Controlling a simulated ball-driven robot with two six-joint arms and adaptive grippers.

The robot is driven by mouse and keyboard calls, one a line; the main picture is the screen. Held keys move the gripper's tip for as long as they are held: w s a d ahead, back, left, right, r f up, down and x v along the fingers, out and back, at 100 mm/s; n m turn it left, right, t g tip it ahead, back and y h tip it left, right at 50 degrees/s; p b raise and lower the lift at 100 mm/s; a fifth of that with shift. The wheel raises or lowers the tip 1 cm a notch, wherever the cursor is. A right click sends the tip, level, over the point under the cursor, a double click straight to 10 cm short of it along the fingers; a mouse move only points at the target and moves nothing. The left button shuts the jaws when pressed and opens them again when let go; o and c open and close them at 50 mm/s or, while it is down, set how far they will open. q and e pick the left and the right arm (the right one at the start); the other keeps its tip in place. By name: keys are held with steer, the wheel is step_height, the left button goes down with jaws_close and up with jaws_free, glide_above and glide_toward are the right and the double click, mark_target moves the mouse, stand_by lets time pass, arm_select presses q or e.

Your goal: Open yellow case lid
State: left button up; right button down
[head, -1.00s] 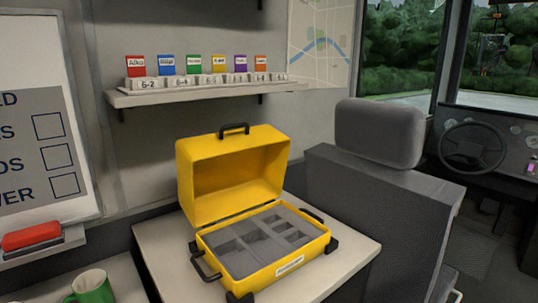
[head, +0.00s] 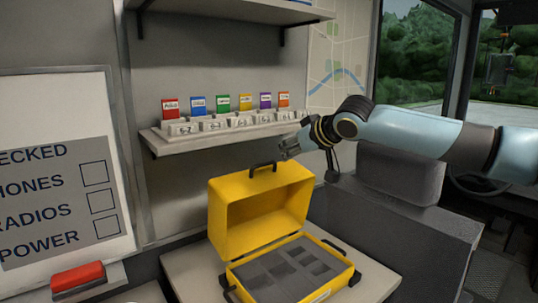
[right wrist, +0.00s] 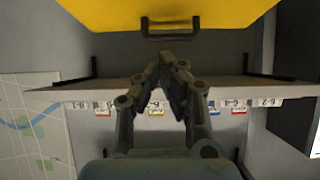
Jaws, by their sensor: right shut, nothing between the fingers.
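The yellow case (head: 330,290) sits on a light table with its lid (head: 260,210) standing open and upright at the back. Its grey insert (head: 290,270) with compartments is exposed. A dark handle (head: 263,166) is on the lid's top edge. My right gripper (head: 288,150) is shut and empty, just above and right of that handle, apart from the lid as far as I can tell. In the right wrist view the shut fingers (right wrist: 166,62) point toward the lid (right wrist: 170,12) and its handle (right wrist: 170,31). My left gripper is not in view.
A wall shelf (head: 215,137) behind the case holds several coloured cards in numbered blocks. A grey seat (head: 400,178) stands to the right under my right arm. A checklist whiteboard (head: 60,180) with a red eraser (head: 78,278) is at the left.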

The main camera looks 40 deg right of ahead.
steer(key=r, duration=0.2)
steer(key=p, duration=0.1)
glide_above(269, 172)
step_height(269, 172, down, 5)
steer(key=shift+s+r, duration=0.1)
